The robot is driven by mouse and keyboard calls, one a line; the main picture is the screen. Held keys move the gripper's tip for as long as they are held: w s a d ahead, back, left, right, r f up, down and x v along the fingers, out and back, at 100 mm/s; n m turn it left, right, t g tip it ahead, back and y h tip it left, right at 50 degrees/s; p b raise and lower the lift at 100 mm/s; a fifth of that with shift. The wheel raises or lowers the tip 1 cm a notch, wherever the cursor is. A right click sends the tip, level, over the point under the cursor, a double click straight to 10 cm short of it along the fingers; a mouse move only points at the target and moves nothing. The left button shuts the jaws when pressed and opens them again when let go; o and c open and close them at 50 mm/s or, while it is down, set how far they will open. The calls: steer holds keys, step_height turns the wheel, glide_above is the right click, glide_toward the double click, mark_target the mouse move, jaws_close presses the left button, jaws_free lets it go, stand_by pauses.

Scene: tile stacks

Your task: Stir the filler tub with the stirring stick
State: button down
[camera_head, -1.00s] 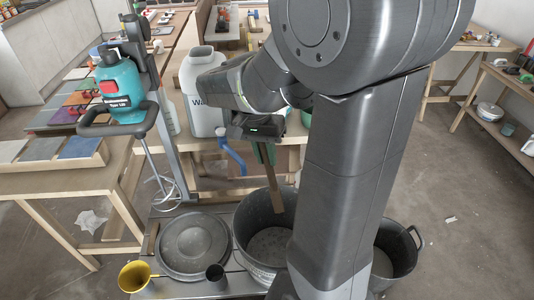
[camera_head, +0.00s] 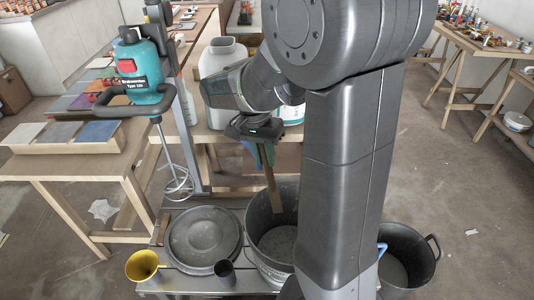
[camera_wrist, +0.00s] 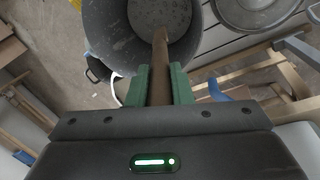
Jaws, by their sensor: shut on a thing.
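My gripper (camera_head: 262,145) is shut on the wooden stirring stick (camera_head: 271,188), which hangs down at a slight tilt. The green fingers (camera_wrist: 160,85) clasp the stick (camera_wrist: 160,50) from both sides in the wrist view. The stick's lower end is over the mouth of the large dark tub (camera_head: 256,210) and appears inside its rim. Grey filler (camera_head: 277,246) lies at the bottom of the tub. In the wrist view the stick's far end overlaps the filler (camera_wrist: 150,14); I cannot tell whether it touches. My arm hides the tub's right side.
A round grey lid (camera_head: 203,238) lies left of the tub. A yellow cup (camera_head: 142,266) and a dark cup (camera_head: 224,272) stand in front of it. A black bucket (camera_head: 420,262) stands right. A teal mixer (camera_head: 140,75) and a white canister (camera_head: 217,62) stand behind.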

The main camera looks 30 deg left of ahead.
steer(key=d+f+b, duration=0.2)
steer(key=f+b, duration=0.6)
steer(key=f, duration=0.4)
steer(key=d+f+b, duration=0.3)
steer(key=f+b, duration=0.6)
steer(key=f, duration=0.4)
steer(key=shift+w, duration=0.1)
stand_by(0.5)
